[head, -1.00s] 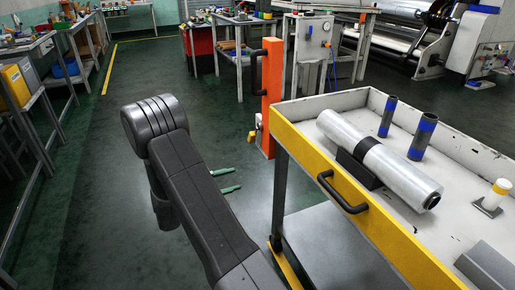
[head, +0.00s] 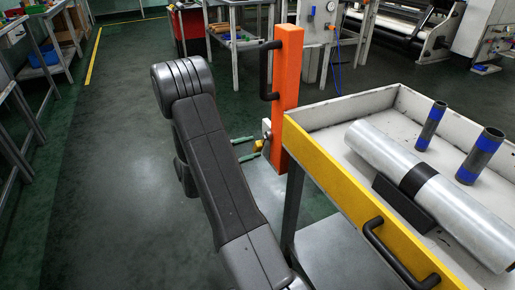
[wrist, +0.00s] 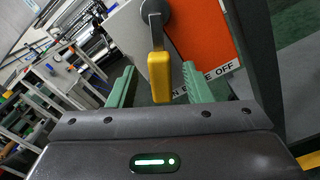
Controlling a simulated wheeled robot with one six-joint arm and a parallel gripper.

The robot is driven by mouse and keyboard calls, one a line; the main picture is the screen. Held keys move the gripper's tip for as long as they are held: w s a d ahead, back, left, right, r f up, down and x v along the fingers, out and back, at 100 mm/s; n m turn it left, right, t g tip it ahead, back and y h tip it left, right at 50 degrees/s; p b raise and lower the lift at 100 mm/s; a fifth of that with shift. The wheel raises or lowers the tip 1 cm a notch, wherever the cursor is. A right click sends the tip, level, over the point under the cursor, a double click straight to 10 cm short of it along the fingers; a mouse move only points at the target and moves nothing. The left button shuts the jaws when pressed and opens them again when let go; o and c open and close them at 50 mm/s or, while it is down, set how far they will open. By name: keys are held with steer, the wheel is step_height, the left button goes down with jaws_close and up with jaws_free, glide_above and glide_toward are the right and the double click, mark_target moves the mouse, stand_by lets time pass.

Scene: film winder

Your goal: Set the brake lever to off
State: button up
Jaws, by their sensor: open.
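The brake lever has a yellow handle (wrist: 160,77) hanging from a round grey pivot (wrist: 156,11) in the wrist view. In the head view its yellow end (head: 259,145) shows small beside the orange post (head: 287,95). My gripper (wrist: 159,67) is open, with one green finger on each side of the handle; I cannot tell whether either touches it. In the head view my green fingertips (head: 252,147) reach the lever from the left. A white label ending in "OFF" (wrist: 216,77) lies right of the handle on the orange face; part of its text is hidden.
A cart (head: 345,185) with a yellow side and black handle (head: 392,255) stands at right, carrying a film roll (head: 430,180) and two dark tubes. The orange post has a black grip (head: 266,70). Floor at left is clear, with benches along the far left edge.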

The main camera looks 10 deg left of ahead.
mark_target(255, 146)
steer(key=shift+x, duration=1.55)
jaws_close()
